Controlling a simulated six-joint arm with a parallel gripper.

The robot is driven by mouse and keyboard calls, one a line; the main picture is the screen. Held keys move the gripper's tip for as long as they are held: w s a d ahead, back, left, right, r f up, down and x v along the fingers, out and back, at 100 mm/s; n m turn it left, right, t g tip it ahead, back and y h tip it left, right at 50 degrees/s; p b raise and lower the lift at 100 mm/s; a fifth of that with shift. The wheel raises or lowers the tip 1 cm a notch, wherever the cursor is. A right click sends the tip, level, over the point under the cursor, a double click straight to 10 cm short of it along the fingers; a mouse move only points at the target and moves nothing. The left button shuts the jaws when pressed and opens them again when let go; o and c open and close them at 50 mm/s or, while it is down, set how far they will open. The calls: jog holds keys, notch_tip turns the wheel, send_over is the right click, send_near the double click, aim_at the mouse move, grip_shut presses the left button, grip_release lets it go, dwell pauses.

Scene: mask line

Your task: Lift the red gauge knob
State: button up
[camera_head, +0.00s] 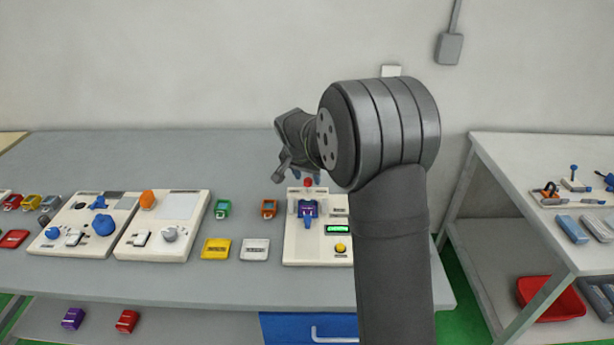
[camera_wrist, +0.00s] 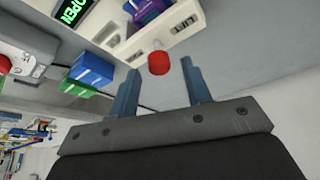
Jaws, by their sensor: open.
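The red gauge knob (camera_head: 308,182) is a small red cap at the back edge of the white gauge panel (camera_head: 290,250) in the head view. In the wrist view the red knob (camera_wrist: 159,64) sits on a short pale stem sticking out from the panel's edge. My gripper (camera_head: 300,177) is at the back of this panel, partly hidden by my own wrist. In the wrist view my gripper (camera_wrist: 160,72) is open, its two blue-grey fingers on either side of the knob with visible gaps. I cannot tell whether the fingers are level with the knob in depth.
The panel carries a purple and blue device (camera_head: 308,209), a green display (camera_head: 338,229) and a yellow button (camera_head: 340,248). Bare grey table (camera_head: 200,285) lies in front.

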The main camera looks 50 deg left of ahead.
jog(key=v, duration=1.7)
jog(key=x, duration=1.7)
jog(key=shift+w+f, duration=0.1)
jog(key=shift+f, duration=0.6)
